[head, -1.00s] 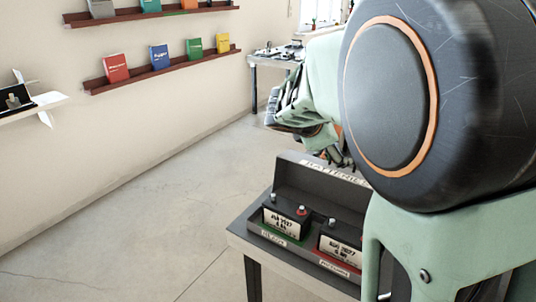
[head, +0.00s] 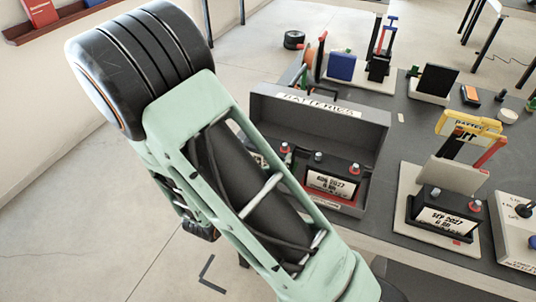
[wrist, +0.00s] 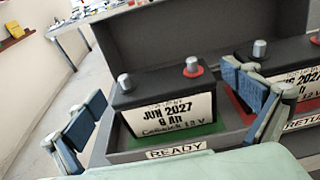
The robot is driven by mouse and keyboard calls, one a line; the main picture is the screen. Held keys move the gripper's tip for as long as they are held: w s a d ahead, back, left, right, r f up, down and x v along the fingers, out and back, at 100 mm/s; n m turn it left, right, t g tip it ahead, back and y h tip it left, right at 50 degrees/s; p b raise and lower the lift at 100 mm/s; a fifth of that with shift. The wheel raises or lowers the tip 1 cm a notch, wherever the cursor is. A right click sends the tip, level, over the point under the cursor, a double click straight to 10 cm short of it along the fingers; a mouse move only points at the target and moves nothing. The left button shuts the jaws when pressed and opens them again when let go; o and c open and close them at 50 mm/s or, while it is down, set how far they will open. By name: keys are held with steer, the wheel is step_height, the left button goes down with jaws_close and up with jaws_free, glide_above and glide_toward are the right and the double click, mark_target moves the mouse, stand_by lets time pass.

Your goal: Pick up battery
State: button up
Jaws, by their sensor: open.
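A black battery (wrist: 165,105) with a white "JUN 2027" label sits upright on a green pad, above a "READY" label, in the wrist view. It has a grey and a red terminal on top. My gripper (wrist: 162,88) is open, with blue-padded fingers at the left and right of this battery in the picture; contact is not visible. A second battery (wrist: 290,80) sits on a red pad to the right, partly behind the right finger. In the head view this second battery (head: 328,182) shows an "AUG 2027" label. My arm hides my gripper and most of the first battery there.
The batteries stand in a grey "BATTERIES" tray (head: 372,140) with a raised back wall. To its right, another battery (head: 445,212) sits on a pale stand. Tools and holders stand farther back on the dark table (head: 410,120). Open floor lies left.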

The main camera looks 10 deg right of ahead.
mark_target(269, 143)
steer(key=x, duration=0.5)
steer(key=shift+w+f, duration=0.2)
steer(key=shift+w, duration=0.2)
steer(key=shift+c, duration=0.3)
steer(key=c, duration=2)
steer(key=shift+w+r, duration=0.1)
steer(key=shift+r, duration=0.15)
